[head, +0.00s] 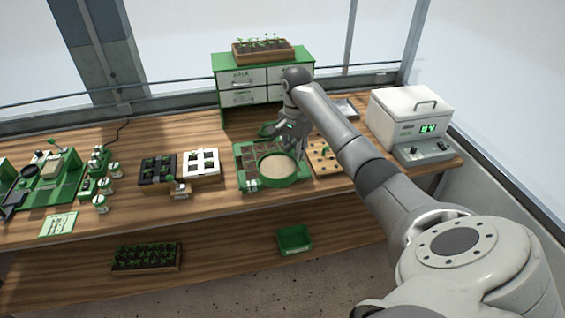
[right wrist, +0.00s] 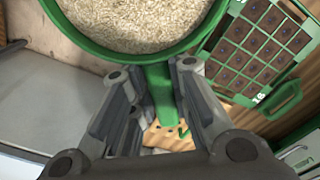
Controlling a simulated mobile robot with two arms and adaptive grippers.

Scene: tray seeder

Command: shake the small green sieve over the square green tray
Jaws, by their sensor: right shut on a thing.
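The small green sieve (head: 276,180) has a round green rim and holds pale granular material. In the head view it appears level and covers the front right part of the square green tray (head: 243,179). The tray has brown filled cells. My right gripper (head: 298,155) is shut on the sieve's handle. In the right wrist view the gripper fingers (right wrist: 154,72) lie on both sides of the green handle (right wrist: 160,88), below the sieve's rim (right wrist: 140,55). There the tray (right wrist: 265,45) shows to the right, partly hidden by the sieve. My left gripper is not seen.
A wooden board with holes (head: 325,158) lies right of the tray. A white box with a green display (head: 408,112) stands farther right. A green drawer cabinet (head: 262,80) stands behind. Black (head: 157,171) and white (head: 201,163) trays lie to the left.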

